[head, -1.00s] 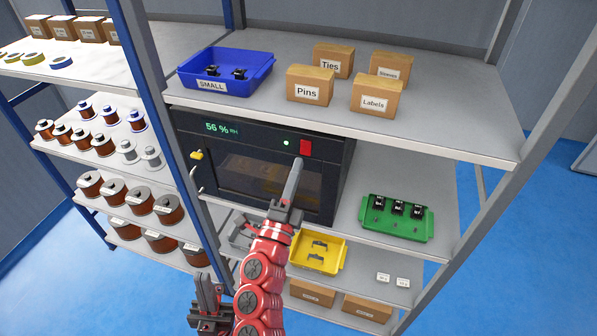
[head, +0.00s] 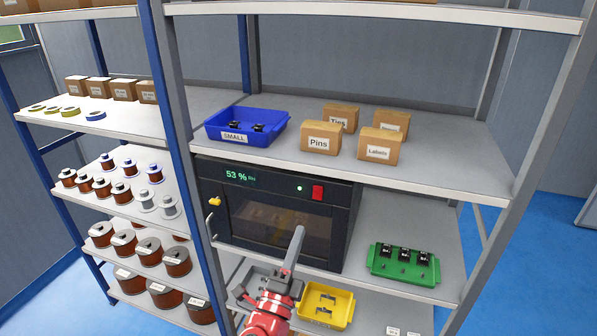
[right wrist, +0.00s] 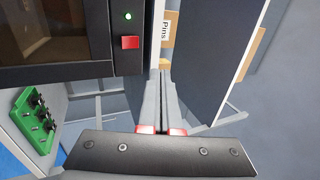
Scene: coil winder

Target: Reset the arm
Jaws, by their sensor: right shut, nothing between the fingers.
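My right arm, with red links, comes up from the bottom middle of the head view. Its gripper (head: 298,232) points upward with its grey fingers together and nothing between them. It appears in front of the lower right of the dark cabinet (head: 344,225), below the red button (head: 318,192). In the right wrist view the two fingers (right wrist: 165,75) lie side by side, to the right of the red button (right wrist: 130,42) and apart from it in the picture. My left gripper does not show.
The cabinet reads 53 %, with its green light lit. A blue tray (head: 211,133) and labelled boxes (head: 320,138) stand on the shelf above. A green tray (head: 404,275) is at the right, a yellow tray (head: 348,310) below. Wire spools (head: 178,262) fill the left rack.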

